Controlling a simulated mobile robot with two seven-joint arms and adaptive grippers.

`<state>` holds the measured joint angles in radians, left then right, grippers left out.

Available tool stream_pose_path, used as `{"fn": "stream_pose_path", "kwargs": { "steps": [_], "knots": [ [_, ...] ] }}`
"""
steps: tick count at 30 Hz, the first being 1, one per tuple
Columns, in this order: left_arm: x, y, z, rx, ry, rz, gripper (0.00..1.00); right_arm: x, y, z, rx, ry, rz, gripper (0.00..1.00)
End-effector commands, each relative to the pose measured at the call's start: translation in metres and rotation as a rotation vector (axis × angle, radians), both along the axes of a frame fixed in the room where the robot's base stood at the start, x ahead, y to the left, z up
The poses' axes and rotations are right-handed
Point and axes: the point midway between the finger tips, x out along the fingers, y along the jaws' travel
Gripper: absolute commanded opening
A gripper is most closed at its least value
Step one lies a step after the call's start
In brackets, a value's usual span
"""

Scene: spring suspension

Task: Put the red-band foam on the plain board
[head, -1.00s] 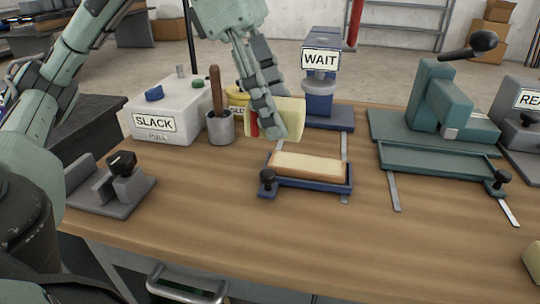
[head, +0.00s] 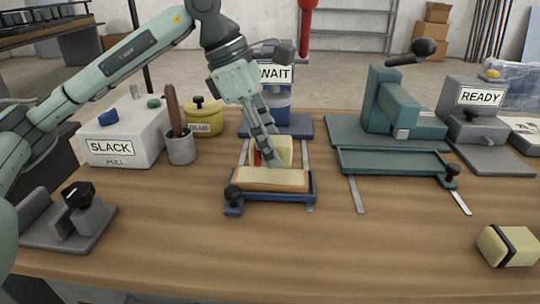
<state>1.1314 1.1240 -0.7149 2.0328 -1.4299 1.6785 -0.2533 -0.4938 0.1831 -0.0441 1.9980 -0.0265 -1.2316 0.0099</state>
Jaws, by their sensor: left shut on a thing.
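My left gripper (head: 270,153) points down and is shut on the red-band foam (head: 286,150), a cream block with a red strip on its left part. Its fingers hide part of the foam. The plain board (head: 270,179), a light wooden slab, lies in a blue tray (head: 277,201) in the middle of the bench. The foam shows just above the board's back edge; I cannot tell whether they touch. My right gripper is not in view.
A black-band foam (head: 509,246) lies at the right front. The blue WAIT stand (head: 274,110) is behind the tray. A teal press with an empty teal tray (head: 395,163) stands to the right. A tool cup (head: 180,148) is left. The front middle bench is clear.

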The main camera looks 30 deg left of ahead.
Motion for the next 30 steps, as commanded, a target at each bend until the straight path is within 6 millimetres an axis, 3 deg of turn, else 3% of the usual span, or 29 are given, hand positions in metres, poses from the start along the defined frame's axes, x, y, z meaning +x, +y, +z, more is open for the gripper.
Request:
{"fn": "stream_pose_path", "kwargs": {
  "steps": [6, 21, 22, 26, 30],
  "knots": [
    [-0.001, 0.001, -0.029, 0.001, 0.002, 0.001, 0.22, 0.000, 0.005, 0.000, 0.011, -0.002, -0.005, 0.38],
    [-0.001, 0.000, -0.034, 0.001, 0.001, 0.001, 0.22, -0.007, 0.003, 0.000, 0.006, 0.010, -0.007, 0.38],
    [-0.001, 0.000, -0.034, 0.001, 0.001, 0.001, 0.46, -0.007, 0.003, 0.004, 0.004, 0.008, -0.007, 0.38],
    [-0.001, 0.000, -0.033, 0.001, 0.001, 0.001, 0.62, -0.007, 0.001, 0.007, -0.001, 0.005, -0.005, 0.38],
    [-0.001, 0.000, -0.033, 0.001, 0.001, 0.001, 0.63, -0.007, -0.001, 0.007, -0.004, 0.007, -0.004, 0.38]
  ]
}}
